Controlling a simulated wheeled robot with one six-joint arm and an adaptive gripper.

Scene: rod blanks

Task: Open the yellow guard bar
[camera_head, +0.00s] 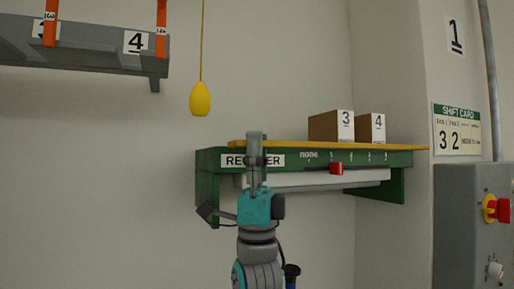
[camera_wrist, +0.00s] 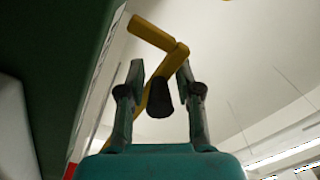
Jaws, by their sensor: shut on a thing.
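The yellow guard bar (camera_head: 340,146) runs level along the top front of the green shelf in the head view. In the wrist view the yellow bar (camera_wrist: 155,37) bends and passes between my fingers, with a dark end piece (camera_wrist: 160,98) below the bend. My gripper (camera_head: 255,136) is raised upright at the left end of the shelf, in front of the bar's left end. In the wrist view my gripper (camera_wrist: 161,72) has its fingers on both sides of the bar, shut on it. My fingers hide part of the bar in the head view.
The green shelf (camera_head: 205,185) carries boxes marked 3 (camera_head: 325,127) and 4 (camera_head: 365,129). A red slider (camera_head: 336,169) sits on its front. A yellow pull (camera_head: 200,99) hangs above left. A grey control box (camera_head: 462,225) stands at right. The wall left of my arm is clear.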

